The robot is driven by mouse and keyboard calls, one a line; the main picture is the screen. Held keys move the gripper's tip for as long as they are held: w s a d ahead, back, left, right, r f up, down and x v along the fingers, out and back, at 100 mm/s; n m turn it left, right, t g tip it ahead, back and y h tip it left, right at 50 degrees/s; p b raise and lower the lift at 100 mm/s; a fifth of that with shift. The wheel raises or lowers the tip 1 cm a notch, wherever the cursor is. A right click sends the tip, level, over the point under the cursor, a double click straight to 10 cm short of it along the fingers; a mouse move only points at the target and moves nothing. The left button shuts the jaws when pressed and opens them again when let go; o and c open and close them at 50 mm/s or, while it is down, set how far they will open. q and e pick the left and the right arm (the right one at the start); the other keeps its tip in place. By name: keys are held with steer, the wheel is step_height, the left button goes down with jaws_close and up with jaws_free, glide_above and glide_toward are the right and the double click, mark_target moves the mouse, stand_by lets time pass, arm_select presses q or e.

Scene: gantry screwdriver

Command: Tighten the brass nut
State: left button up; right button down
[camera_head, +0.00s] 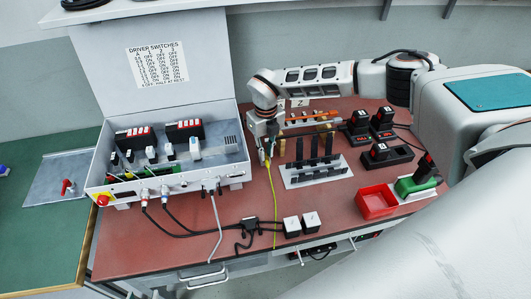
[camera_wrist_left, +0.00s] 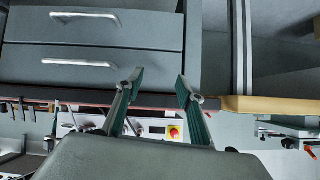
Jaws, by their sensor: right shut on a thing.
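My right gripper (camera_head: 265,140) is at the end of the white arm that reaches in from the right in the head view. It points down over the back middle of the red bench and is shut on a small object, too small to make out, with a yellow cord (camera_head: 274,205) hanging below. Small brass-coloured pieces (camera_head: 282,147) stand just right of it; I cannot tell whether one is the brass nut. My left gripper (camera_wrist_left: 158,88) is open and empty in the left wrist view, with grey drawers (camera_wrist_left: 90,45) beyond its fingers. It does not show in the head view.
A white control box (camera_head: 170,170) with switches and a raised lid stands on the left of the red bench (camera_head: 190,260).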

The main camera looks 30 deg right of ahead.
steer(key=m+p, duration=0.1)
steer(key=m, duration=0.3)
steer(key=shift+m, duration=0.3)
steer(key=m+p, duration=0.1)
steer(key=m, duration=0.5)
steer(key=shift+p, duration=0.3)
steer(key=m, duration=0.4)
steer(key=shift+m, duration=0.3)
steer(key=c, duration=2.2)
jaws_free()
steer(key=shift+c, duration=0.2)
